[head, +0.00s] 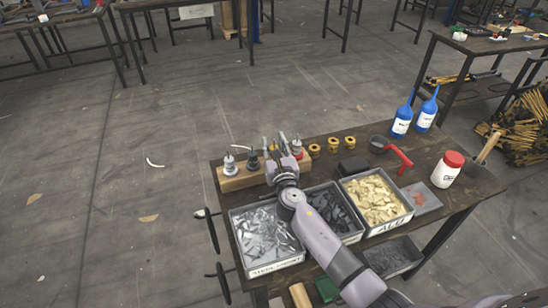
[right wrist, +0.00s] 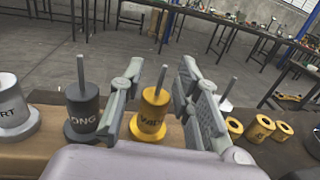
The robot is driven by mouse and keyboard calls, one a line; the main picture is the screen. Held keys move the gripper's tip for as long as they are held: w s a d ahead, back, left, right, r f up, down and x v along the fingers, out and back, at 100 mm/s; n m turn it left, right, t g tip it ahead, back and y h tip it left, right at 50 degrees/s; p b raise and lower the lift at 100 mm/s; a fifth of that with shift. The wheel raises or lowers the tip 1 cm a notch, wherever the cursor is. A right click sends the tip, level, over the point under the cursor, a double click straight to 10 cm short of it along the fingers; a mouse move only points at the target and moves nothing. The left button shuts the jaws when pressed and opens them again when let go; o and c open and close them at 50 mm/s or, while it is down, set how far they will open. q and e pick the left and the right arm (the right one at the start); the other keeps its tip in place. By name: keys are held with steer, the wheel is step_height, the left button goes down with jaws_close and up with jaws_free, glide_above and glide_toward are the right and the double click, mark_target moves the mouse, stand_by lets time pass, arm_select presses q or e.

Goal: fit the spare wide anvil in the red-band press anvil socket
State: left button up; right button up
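A yellow anvil (right wrist: 152,115) with a thin grey pin on top stands upright between my right fingers in the right wrist view. Its label is partly legible and seems to read "WIDE". My right gripper (right wrist: 162,80) is open, one finger on each side, with a visible gap at least on the right. My left gripper is not in view.
A silver anvil (right wrist: 14,108) stands farther left. Yellow rings (right wrist: 261,128) lie right of the rack. Bins of grey parts (head: 262,238) and tan parts (head: 374,200) fill the bench front. A red-lidded jar (head: 447,170) and blue bottles (head: 402,121) stand right.

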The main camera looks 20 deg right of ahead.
jaws_close()
steer(key=shift+a, duration=0.15)
stand_by(0.6)
